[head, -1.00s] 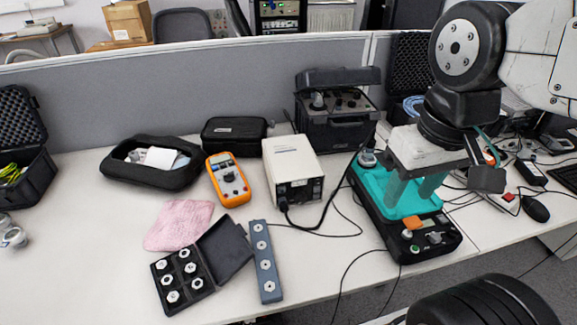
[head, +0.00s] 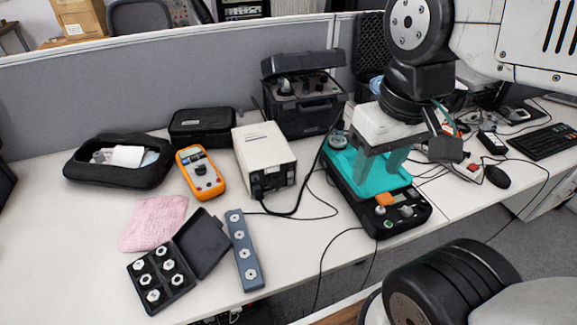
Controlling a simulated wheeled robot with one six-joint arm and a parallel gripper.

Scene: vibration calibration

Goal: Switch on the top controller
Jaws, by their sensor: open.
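Whether the fingertips touch the device cannot be told. A beige box (head: 263,155) with a dark front panel and a black cable stands left of it. A black case with knobs (head: 302,92) stands behind. None is readably labelled as the top controller.
An orange multimeter (head: 200,173), a pink cloth (head: 155,222), an open box of hex parts (head: 160,272) and a grey strip (head: 243,250) lie left. Cables cross the desk. A grey partition (head: 150,80) closes the back.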

